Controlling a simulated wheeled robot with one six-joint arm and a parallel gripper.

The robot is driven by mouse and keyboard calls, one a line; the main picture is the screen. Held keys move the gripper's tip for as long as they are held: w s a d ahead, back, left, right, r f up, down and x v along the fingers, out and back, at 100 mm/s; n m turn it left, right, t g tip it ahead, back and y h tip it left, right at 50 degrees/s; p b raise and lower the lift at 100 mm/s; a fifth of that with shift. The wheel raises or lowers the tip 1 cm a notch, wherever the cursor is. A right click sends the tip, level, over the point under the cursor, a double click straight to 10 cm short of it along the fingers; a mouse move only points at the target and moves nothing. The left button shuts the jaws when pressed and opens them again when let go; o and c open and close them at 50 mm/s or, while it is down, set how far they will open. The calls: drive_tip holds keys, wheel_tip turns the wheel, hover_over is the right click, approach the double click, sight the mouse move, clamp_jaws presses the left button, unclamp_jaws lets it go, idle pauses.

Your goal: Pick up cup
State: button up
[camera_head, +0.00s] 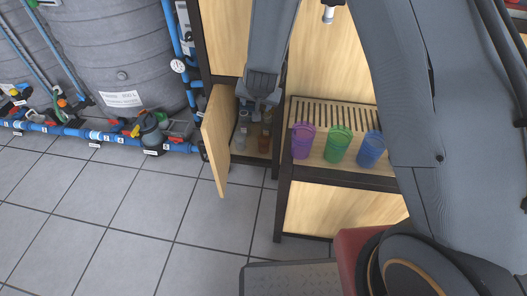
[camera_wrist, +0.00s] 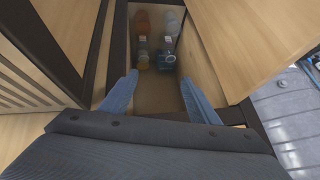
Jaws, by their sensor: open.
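Three ribbed cups stand upright in a row on a slatted wooden shelf (camera_head: 340,112) in the head view: a purple cup (camera_head: 302,141), a green cup (camera_head: 339,145) and a blue cup (camera_head: 371,150). My gripper (camera_head: 257,106) is left of the cups, at the opening of a cabinet. In the wrist view my gripper (camera_wrist: 160,95) is open, its two bluish fingers spread with nothing between them. They point into the cabinet. None of the three cups is recognizable in the wrist view.
The cabinet door (camera_head: 217,140) stands open on the left. Clear and amber bottles (camera_wrist: 142,40) stand inside the cabinet, beyond my fingertips. Blue pipes (camera_head: 85,134) and a grey tank (camera_head: 115,50) are at the left. The tiled floor (camera_head: 130,220) in front is clear.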

drive_tip(key=w+a+f+m+t+h+b, duration=0.15)
drive_tip(key=w+f+b, duration=0.25)
drive_tip(key=f, duration=0.5)
drive_tip(key=w+f+n+t+h+b, duration=0.1)
drive_tip(key=w+f+t+b, duration=0.2)
drive_tip(key=f, duration=0.7)
drive_tip(key=m+t+h+b, duration=0.15)
drive_tip(key=h+b, duration=0.25)
drive_tip(key=b, duration=0.5)
approach(262, 144)
drive_tip(key=shift+y, duration=0.25)
drive_tip(key=x, duration=0.5)
drive_tip(key=shift+w+r, duration=0.15)
drive_tip(key=shift+w, duration=0.15)
drive_tip(key=shift+d+f, duration=0.1)
drive_tip(key=shift+f, duration=0.2)
drive_tip(key=shift+d+f+b, duration=0.15)
drive_tip(key=shift+f+b, duration=0.05)
drive_tip(key=shift+b, duration=0.1)
drive_tip(key=shift+w+d+f, duration=0.15)
drive_tip(key=shift+w, duration=0.1)
drive_tip(key=shift+b+x, duration=1.85)
drive_tip(key=shift+x, duration=1.55)
drive_tip(key=shift+w, duration=0.1)
drive_tip(key=shift+c, duration=0.5)
drive_tip(key=c, duration=0.7)
